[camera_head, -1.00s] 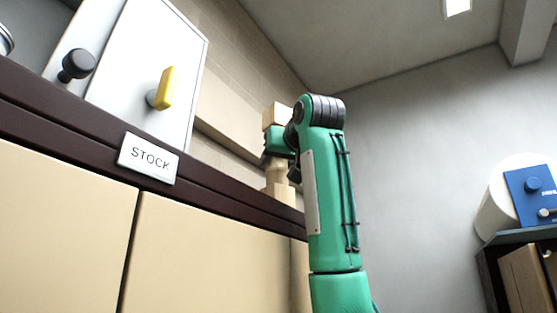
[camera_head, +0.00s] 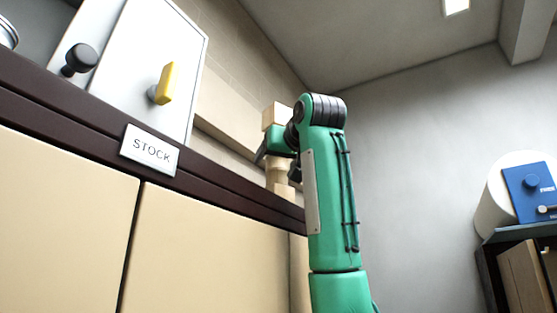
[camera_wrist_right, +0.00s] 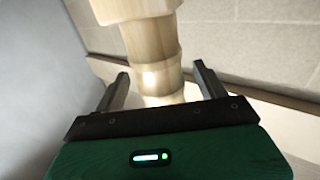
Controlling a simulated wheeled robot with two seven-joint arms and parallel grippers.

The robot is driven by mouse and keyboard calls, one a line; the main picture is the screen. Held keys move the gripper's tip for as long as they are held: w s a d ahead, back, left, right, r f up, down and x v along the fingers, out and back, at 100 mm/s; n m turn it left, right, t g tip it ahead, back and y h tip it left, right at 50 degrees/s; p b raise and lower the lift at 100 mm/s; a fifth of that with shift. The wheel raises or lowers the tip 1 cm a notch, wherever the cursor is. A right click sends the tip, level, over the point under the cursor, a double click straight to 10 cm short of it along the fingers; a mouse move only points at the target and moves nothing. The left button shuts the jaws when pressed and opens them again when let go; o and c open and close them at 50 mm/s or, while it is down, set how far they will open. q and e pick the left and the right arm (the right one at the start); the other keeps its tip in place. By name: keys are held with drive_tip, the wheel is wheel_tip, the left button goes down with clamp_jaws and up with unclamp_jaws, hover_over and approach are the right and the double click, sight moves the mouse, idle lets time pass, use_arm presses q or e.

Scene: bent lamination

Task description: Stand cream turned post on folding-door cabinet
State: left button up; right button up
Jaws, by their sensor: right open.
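The cream turned post (camera_head: 279,178) stands upright at the right end of the folding-door cabinet (camera_head: 215,235), above its dark top edge. Its square block end shows at the top; its foot is partly hidden by the edge and my arm. My right gripper (camera_head: 264,152) is at the post's middle, partly hidden by my own wrist. In the right wrist view the post (camera_wrist_right: 160,78) passes between the two spread fingers of the open gripper (camera_wrist_right: 160,84), with gaps on both sides. My left gripper is not in view.
A white panel (camera_head: 140,75) with a yellow handle (camera_head: 165,84) and a black knob (camera_head: 80,60) stands on the cabinet to the left. A STOCK sign (camera_head: 149,151) is on the front edge. A wall ledge runs behind the post. A blue-faced white object (camera_head: 500,205) is far right.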

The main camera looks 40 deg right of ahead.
drive_tip(key=shift+s+f+b, duration=0.1)
drive_tip(key=shift+s+b, duration=0.1)
drive_tip(key=shift+b, duration=0.1)
drive_tip(key=b+v, duration=0.6)
drive_tip(key=v, duration=0.7)
drive_tip(key=shift+s+a, duration=0.2)
